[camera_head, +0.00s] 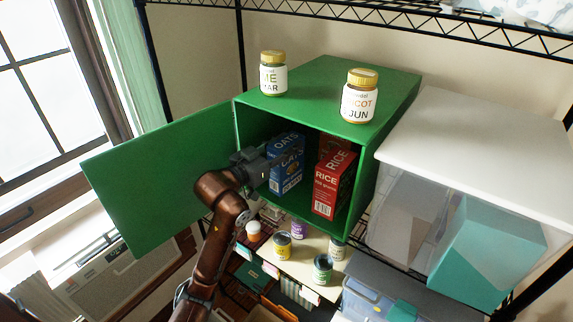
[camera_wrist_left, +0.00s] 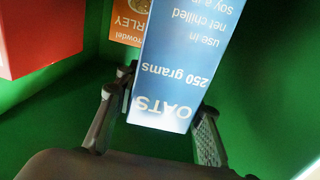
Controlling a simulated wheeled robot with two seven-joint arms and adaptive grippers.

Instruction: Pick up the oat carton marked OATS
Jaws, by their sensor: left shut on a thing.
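The blue oat carton marked OATS (camera_head: 287,166) stands inside the open green cabinet (camera_head: 241,117), toward its left side. My left gripper (camera_head: 268,166) reaches in through the cabinet's open front and is shut on the oat carton. In the left wrist view the carton (camera_wrist_left: 182,62) appears upside down, with "OATS" and "250 grams" readable, between the two fingers of the left gripper (camera_wrist_left: 165,110). Part of the carton is hidden behind the gripper in the head view. My right gripper is not in view.
A red RICE carton (camera_head: 329,186) stands right of the oats. An orange carton marked "RLEY" (camera_wrist_left: 130,22) stands behind them. The green door (camera_head: 150,175) is swung open to the left. Two jars (camera_head: 272,78) stand on the cabinet top. Several jars (camera_head: 322,268) stand below.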

